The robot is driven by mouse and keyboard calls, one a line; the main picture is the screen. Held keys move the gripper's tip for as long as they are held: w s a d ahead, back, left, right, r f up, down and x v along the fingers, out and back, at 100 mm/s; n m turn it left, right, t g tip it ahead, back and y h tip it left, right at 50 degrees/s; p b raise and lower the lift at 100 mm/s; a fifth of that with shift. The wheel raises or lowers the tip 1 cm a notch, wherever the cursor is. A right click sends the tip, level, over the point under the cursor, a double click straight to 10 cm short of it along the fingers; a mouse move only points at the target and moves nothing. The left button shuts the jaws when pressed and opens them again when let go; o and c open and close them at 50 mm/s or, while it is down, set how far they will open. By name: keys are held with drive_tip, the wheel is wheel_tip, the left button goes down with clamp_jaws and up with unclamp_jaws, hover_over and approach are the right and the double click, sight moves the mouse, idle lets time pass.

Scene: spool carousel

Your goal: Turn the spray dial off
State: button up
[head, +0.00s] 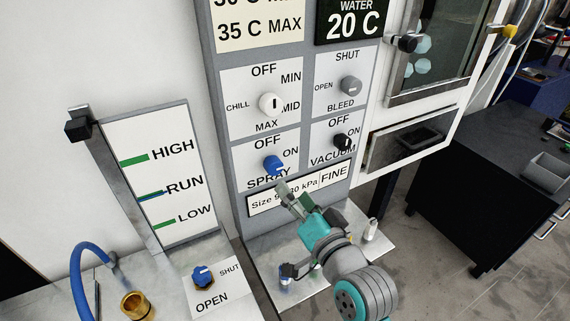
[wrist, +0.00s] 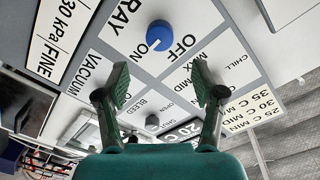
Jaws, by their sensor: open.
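The spray dial (head: 273,165) is a blue round knob on the grey panel, above the SPRAY label, with OFF above it and ON to its upper right. It also shows in the wrist view (wrist: 160,35), near the top middle. Its small white mark appears to point to the ON side. My gripper (head: 286,194) is open and empty, just below and in front of the dial in the head view. In the wrist view its two fingers (wrist: 160,80) are spread apart, with the dial beyond their tips. No contact with the dial is visible.
A black vacuum dial (head: 342,142) sits right of the spray dial, with a white dial (head: 270,104) and a grey bleed dial (head: 350,86) above. A blue OPEN/SHUT knob (head: 203,276) and a brass fitting (head: 135,305) are at lower left. A dark cabinet (head: 480,190) stands right.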

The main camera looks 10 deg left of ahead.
sight(277, 168)
drive_tip(key=x, duration=1)
drive_tip(key=shift+w+a, duration=0.15)
drive_tip(key=shift+w, duration=0.2)
drive_tip(key=shift+c, duration=0.2)
drive_tip(key=c, duration=1.1)
